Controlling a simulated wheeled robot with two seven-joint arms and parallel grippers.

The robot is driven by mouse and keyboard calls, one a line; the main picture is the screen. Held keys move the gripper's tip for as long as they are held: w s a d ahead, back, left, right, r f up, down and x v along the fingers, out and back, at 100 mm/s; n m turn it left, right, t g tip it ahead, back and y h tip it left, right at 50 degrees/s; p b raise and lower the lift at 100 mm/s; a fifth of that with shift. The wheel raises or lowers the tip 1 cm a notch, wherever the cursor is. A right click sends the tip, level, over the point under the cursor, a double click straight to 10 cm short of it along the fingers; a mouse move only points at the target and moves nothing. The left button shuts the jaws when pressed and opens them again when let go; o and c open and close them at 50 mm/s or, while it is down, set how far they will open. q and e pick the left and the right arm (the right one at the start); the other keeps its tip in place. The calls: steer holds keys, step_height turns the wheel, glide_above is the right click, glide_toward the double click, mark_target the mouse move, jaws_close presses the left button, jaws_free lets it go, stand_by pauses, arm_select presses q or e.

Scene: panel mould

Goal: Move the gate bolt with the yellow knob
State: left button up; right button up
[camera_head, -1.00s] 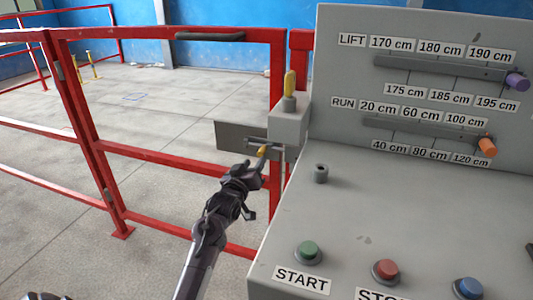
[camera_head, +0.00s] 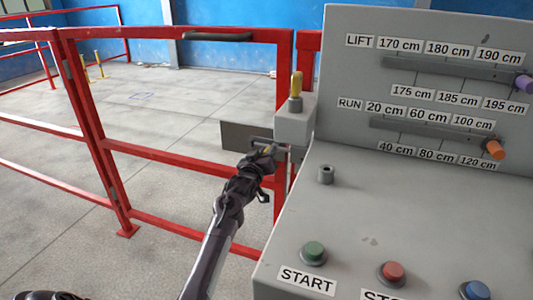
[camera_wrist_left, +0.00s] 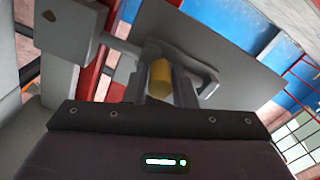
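The yellow knob (camera_wrist_left: 160,78) of the gate bolt sits between the fingers of my left gripper (camera_wrist_left: 163,88) in the left wrist view, with no clear gap on either side. In the head view only a small yellow part of it shows at the tip of my left gripper (camera_head: 266,151). The grey bolt (camera_head: 262,141) lies in front of a dark plate (camera_head: 235,136) on the red gate (camera_head: 180,156), beside a grey box (camera_head: 294,126) on the post. My right gripper is out of view.
The grey control panel (camera_head: 420,215) stands close on the right, with a green button (camera_head: 313,252), a red button (camera_head: 392,271) and lever slots. A yellow-topped lever (camera_head: 296,85) rises from the grey box. Open floor lies beyond the gate.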

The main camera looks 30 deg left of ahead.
mark_target(254, 145)
arm_select(q)
jaws_close()
steer(key=shift+a, duration=0.35)
steer(key=a, duration=0.2)
steer(key=s+a+p, duration=0.1)
steer(key=a, duration=0.1)
steer(key=shift+s+r, duration=0.1)
steer(key=shift+a, duration=0.35)
steer(key=shift+d, duration=0.1)
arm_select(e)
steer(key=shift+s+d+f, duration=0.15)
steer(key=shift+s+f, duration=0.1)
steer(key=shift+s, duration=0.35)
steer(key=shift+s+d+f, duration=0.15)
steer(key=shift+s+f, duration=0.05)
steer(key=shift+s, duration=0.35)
arm_select(q)
jaws_free()
steer(key=o, duration=0.4)
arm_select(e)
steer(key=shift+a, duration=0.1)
